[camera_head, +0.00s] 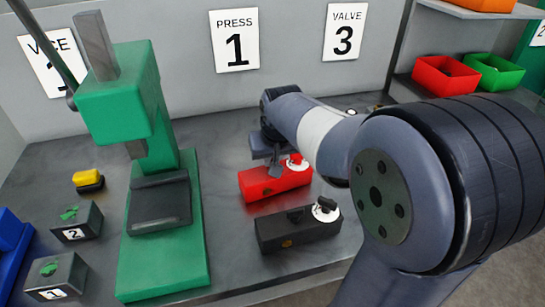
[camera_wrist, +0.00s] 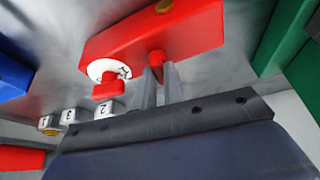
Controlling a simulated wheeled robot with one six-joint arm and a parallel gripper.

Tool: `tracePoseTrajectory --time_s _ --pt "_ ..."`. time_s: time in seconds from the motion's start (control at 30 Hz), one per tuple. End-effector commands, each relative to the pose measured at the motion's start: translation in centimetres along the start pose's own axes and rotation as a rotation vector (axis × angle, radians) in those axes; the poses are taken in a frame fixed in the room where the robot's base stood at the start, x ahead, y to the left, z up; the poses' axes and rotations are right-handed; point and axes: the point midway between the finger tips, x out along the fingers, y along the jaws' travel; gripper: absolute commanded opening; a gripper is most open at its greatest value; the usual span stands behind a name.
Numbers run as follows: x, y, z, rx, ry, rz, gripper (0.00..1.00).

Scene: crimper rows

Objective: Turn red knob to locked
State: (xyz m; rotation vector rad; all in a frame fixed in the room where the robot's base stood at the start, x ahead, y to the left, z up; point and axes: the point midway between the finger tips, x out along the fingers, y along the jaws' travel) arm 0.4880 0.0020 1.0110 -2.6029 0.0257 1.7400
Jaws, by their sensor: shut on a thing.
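The red block (camera_head: 272,184) lies on the bench, behind a similar black block. It also shows in the wrist view (camera_wrist: 150,35). A white dial (camera_wrist: 106,69) with a red piece (camera_wrist: 108,88) standing over it is on the block. Beside the dial, a red post (camera_wrist: 157,57) stands on the block. My gripper (camera_wrist: 161,80) has its two grey fingers around this post, beside and apart from the dial's red piece. In the head view my gripper (camera_head: 271,172) reaches down over the red block. Its fingertips and the dial's pointing are too small to tell.
The black block (camera_head: 297,234) with its own dial (camera_head: 325,209) stands close in front. A green press (camera_head: 165,245) stands left. Small numbered boxes (camera_head: 78,222) stand further left. Red (camera_head: 446,75) and green bins (camera_head: 494,71) sit on a shelf at the back right.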

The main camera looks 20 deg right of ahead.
Motion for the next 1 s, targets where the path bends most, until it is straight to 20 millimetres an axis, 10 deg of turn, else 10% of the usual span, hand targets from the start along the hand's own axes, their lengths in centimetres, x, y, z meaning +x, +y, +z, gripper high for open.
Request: tracePoseTrajectory --time_s 1.0 --pt "0.15 -0.56 -0.34 0.871 0.002 0.361 0.0"
